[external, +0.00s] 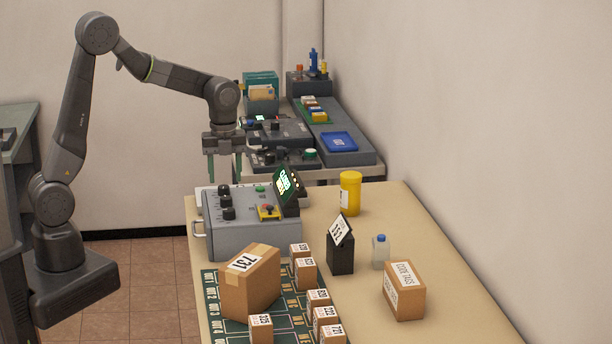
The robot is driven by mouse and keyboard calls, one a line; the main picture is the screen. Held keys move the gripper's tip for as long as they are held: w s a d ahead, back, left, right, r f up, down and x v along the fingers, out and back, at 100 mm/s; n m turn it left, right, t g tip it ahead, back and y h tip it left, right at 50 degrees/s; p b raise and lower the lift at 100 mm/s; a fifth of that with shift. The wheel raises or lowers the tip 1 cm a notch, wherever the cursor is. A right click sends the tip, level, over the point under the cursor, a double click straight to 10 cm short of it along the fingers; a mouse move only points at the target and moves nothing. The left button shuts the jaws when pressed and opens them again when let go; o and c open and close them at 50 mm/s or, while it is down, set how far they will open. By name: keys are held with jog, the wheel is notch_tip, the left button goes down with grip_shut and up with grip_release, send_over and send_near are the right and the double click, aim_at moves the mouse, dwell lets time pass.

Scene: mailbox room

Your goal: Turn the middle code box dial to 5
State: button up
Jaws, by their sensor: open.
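The grey code box (252,240) stands on the near tan table, with a handle on its left side. Several black dials sit on its top left part, in a row running toward the camera; the middle dial (226,202) is between two others. The number it points to is too small to read. A lit green display (287,186) is tilted up at the box's right. My gripper (225,180) points down with its fingers apart and empty. It appears above the dials or a little behind them; the exact depth is unclear.
A cardboard box marked 731 (250,283) and several small numbered boxes are on the green mat (283,332) in front. A yellow jar (350,193), black sign stand (341,253), clear bottle (381,252) and another carton (404,290) stand right. Another bench with equipment is behind.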

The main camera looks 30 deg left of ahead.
aim_at(226, 198)
notch_tip(226, 198, down, 6)
jog(key=shift+f, duration=0.15)
jog(key=shift+c, duration=0.2)
jog(key=c, duration=0.9)
